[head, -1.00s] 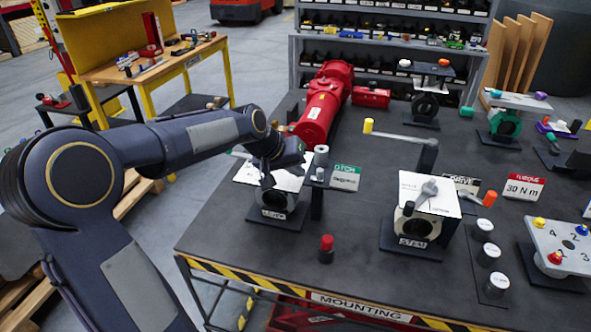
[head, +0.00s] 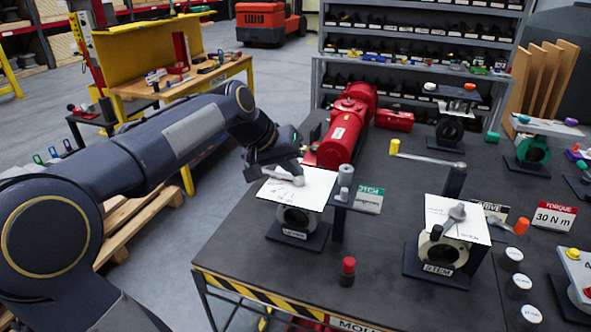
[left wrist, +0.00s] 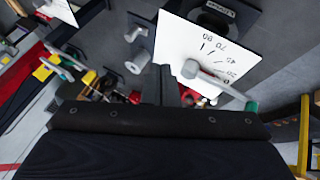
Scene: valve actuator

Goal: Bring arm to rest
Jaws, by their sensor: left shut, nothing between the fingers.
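My left gripper (head: 276,160) hangs just above the back of the white dial plate (head: 306,187) of the left valve (head: 295,222). It is shut and empty; its fingertips are hard to make out. A pale lever with a round grey hub (head: 298,180) lies on the plate, partly behind the gripper. In the left wrist view the hub (left wrist: 190,68) and lever show beyond the gripper's dark body, apart from it as far as I can tell. My right gripper is not in view.
A grey-capped post (head: 345,176) stands close right of the plate. A red-capped peg (head: 347,268) stands in front. The STEM valve (head: 440,252) is further right, and a red cylinder (head: 345,128) lies behind. Open floor (head: 222,215) is left of the table.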

